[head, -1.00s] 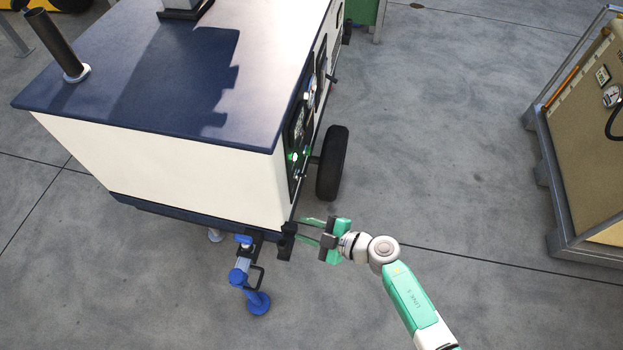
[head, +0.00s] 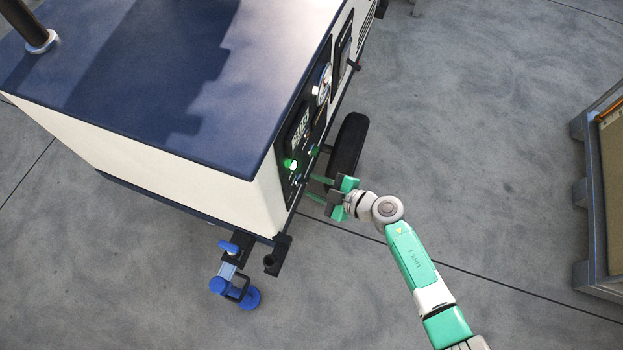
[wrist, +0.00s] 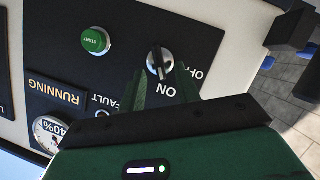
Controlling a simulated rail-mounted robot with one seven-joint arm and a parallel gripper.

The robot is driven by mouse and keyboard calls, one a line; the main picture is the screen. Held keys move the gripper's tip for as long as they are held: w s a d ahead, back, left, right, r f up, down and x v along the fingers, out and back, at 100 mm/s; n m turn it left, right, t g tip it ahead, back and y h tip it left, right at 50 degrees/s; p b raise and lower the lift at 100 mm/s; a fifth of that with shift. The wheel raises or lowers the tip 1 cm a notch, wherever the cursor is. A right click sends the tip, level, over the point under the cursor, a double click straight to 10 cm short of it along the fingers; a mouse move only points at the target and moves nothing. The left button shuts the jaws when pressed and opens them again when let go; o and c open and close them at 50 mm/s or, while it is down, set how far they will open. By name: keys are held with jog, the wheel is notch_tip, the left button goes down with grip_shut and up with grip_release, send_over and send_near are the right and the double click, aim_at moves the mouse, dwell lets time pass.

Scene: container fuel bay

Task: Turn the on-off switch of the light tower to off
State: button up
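The light tower (head: 190,110) is a white cabinet with a dark blue top, at the left of the head view. Its dark control panel (head: 300,138) is on the side facing my arm. My gripper (head: 318,188) is beside the panel in the head view. In the wrist view its two green fingers (wrist: 167,80) are apart, their tips close to the knob; contact cannot be told.
A green START button (wrist: 96,41) sits left of the switch in the wrist view. A RUNNING label (wrist: 57,90) and a gauge (wrist: 46,132) are lower left. A wheel (head: 347,147) is just beyond my gripper. A blue jack (head: 235,285) stands in front.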

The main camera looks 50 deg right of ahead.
jog(key=shift+x, duration=0.95)
grip_shut()
